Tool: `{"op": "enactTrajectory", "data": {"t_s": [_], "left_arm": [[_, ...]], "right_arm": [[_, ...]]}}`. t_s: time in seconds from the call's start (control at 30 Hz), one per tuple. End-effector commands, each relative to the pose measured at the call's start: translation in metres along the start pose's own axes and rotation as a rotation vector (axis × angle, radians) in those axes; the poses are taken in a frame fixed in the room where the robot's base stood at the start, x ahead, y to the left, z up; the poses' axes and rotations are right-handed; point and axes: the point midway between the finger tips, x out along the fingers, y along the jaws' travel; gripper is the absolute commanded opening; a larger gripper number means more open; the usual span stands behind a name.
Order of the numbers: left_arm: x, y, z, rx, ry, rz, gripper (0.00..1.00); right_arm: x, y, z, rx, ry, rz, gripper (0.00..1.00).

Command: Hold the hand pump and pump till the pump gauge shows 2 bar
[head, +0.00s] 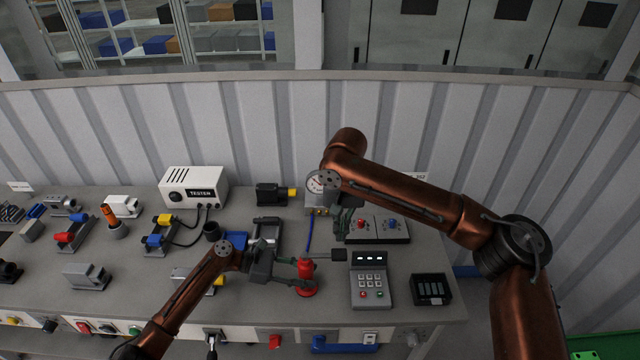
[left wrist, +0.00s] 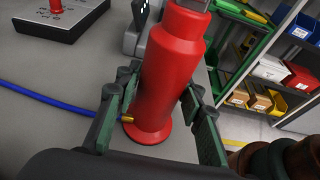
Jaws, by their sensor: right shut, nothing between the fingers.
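The red hand pump (head: 307,272) stands upright on the bench. Its lever ends in a dark grip (head: 338,255) to the right. My left gripper (head: 286,272) is around the pump body from the left. In the left wrist view its green fingers lie on both sides of the red body (left wrist: 168,75) and appear to press on it. A blue hose (left wrist: 60,102) joins a brass fitting low on the pump. My right gripper (head: 343,226) is shut and empty, pointing down above the lever grip. The pump gauge (head: 315,184) is partly hidden by my right arm; its reading is too small to tell.
A keypad unit (head: 371,281) and a black box (head: 431,289) stand right of the pump. A button panel (head: 390,229) lies behind. A white tester (head: 193,187) and several clamps and parts fill the left side. The bench's front edge is close to the pump.

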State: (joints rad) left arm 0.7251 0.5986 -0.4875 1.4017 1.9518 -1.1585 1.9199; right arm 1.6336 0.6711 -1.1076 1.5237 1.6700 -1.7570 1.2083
Motion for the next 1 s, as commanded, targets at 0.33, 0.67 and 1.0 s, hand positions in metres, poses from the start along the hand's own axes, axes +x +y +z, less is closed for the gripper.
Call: {"op": "enactTrajectory", "data": {"t_s": [0.33,0.67,1.0], "left_arm": [[0.000,0.000,-0.001,0.000,0.001,-0.001,0.53],[-0.015,0.000,-0.001,-0.001,0.001,0.002,0.53],[-0.085,0.001,-0.001,-0.002,0.002,0.002,0.53]], "right_arm": [[0.000,0.000,0.000,0.000,0.000,0.000,0.00],[0.000,0.000,0.000,0.000,0.000,0.000,0.00],[0.000,0.000,0.000,0.000,0.000,0.000,0.00]]}}
